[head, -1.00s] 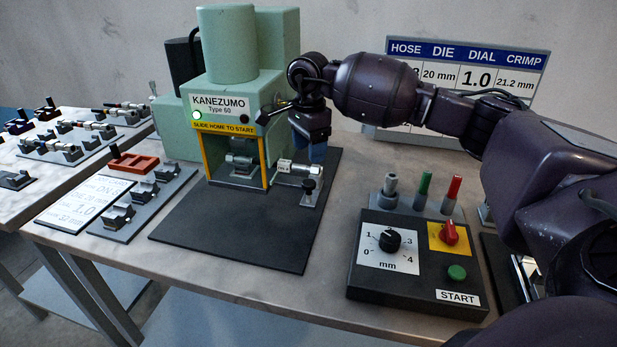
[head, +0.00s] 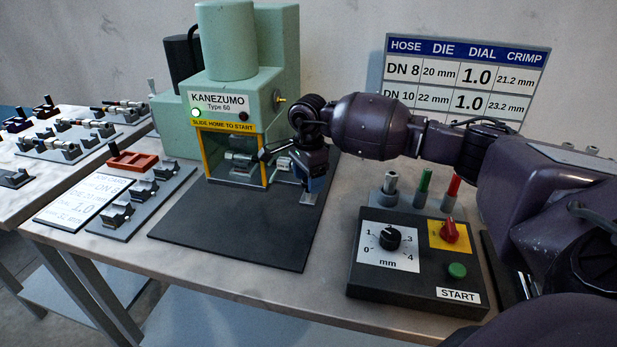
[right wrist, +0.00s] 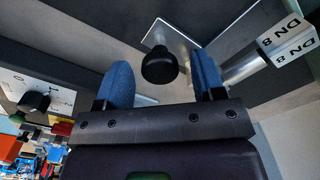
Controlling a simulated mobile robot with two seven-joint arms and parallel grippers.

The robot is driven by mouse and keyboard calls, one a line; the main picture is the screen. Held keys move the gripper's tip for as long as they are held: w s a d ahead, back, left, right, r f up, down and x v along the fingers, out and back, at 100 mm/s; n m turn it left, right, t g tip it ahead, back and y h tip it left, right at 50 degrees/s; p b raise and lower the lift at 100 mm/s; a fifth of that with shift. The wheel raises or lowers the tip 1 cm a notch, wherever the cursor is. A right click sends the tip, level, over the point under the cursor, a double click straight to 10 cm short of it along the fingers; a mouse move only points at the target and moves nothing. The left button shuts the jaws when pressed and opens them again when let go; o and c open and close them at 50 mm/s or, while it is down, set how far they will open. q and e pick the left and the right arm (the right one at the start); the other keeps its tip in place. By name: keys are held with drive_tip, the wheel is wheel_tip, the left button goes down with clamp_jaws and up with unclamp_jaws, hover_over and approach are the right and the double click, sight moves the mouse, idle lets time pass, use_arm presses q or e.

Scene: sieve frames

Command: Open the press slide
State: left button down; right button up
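The green press (head: 230,85) labelled KANEZUMO stands at the back of a black base plate. Its yellow-framed front opening (head: 263,172) shows a metal fitting (head: 238,158) inside. The press slide's metal plate (head: 309,198) shows at the right of the opening, partly hidden by my right gripper (head: 312,186). In the right wrist view, the slide's round black knob (right wrist: 160,66) appears between the two blue fingertips of the open right gripper (right wrist: 163,75), with gaps on both sides. A hose end (right wrist: 285,42) labelled DN 8 lies beside the right-hand finger. My left gripper is not in view.
A control box (head: 420,265) with dial, red switch and green button stands right of the base plate. Pegs (head: 421,190) stand behind it. A die rack (head: 130,200) is at left, a chart (head: 465,75) behind. The front of the base plate (head: 235,235) is clear.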

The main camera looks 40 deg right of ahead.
clamp_jaws()
drive_tip(key=shift+s+a, duration=0.25)
drive_tip(key=s+a+p, duration=0.1)
drive_tip(key=s+a, duration=0.2)
drive_tip(key=s+a+p, duration=0.1)
drive_tip(key=s+a, duration=0.2)
drive_tip(key=a, duration=0.1)
drive_tip(key=s+a+p, duration=0.1)
drive_tip(key=s+a, duration=0.2)
drive_tip(key=a, duration=0.1)
drive_tip(key=shift+s+a+p, duration=0.15)
drive_tip(key=shift+s+p, duration=0.15)
drive_tip(key=shift+p, duration=0.1)
drive_tip(key=shift+s+a, duration=0.35)
drive_tip(key=shift+a, duration=0.05)
drive_tip(key=shift+c, duration=0.3)
unclamp_jaws()
drive_tip(key=shift+o, duration=0.6)
